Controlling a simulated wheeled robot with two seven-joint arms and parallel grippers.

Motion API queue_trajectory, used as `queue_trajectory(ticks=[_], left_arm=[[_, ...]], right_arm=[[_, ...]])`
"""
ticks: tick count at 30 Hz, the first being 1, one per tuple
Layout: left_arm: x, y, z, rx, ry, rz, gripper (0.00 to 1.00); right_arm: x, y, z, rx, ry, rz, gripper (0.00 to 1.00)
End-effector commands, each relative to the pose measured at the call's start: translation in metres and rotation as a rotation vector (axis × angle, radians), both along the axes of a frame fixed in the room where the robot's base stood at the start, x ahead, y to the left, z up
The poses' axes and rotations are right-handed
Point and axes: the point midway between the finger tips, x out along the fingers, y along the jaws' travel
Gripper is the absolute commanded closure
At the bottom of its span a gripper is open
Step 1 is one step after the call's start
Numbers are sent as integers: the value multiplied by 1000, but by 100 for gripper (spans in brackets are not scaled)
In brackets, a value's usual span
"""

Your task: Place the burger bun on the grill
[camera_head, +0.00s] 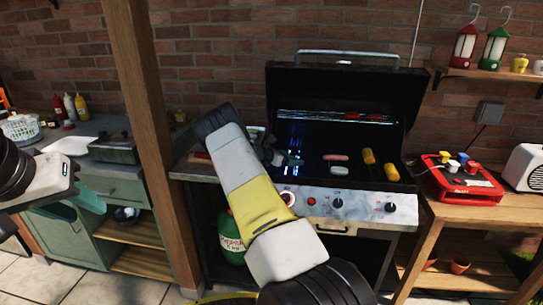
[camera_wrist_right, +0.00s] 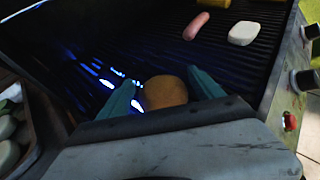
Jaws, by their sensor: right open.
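The grill (camera_head: 341,163) stands open in the middle of the head view, with its dark grate showing. It also fills much of the right wrist view (camera_wrist_right: 160,40). The round brown burger bun (camera_wrist_right: 166,91) is between the two teal fingers of my right gripper (camera_wrist_right: 160,88), over the left part of the grate. The fingers are apart, one on each side of it. Whether the bun touches the grate is hard to tell. In the head view I cannot make out the bun behind my right arm. My left gripper (camera_head: 76,203) is at the left edge, away from the grill; its finger gap is unclear.
A pink sausage (camera_head: 335,157), a white piece (camera_head: 341,170) and yellow corn (camera_head: 368,156) lie on the grate to the right. The raised lid (camera_head: 347,85) stands behind. A wooden post (camera_head: 150,140) rises left of the grill. A red tray (camera_head: 462,180) is on the right table.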

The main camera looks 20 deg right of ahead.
Motion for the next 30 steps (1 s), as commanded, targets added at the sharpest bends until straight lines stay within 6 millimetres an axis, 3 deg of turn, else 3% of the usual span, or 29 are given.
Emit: queue_trajectory(ticks=[7,21,26,30], left_arm=[[0,0,0,0,0,0,64],[0,0,0,0,0,0,64],[0,0,0,0,0,0,64],[0,0,0,0,0,0,64]], right_arm=[[-2,14,8,1,0,2,24],[-22,96,43,0,-1,2,24],[-27,106,49,9,-7,-7,24],[-46,104,64,107,-79,-86,24]])
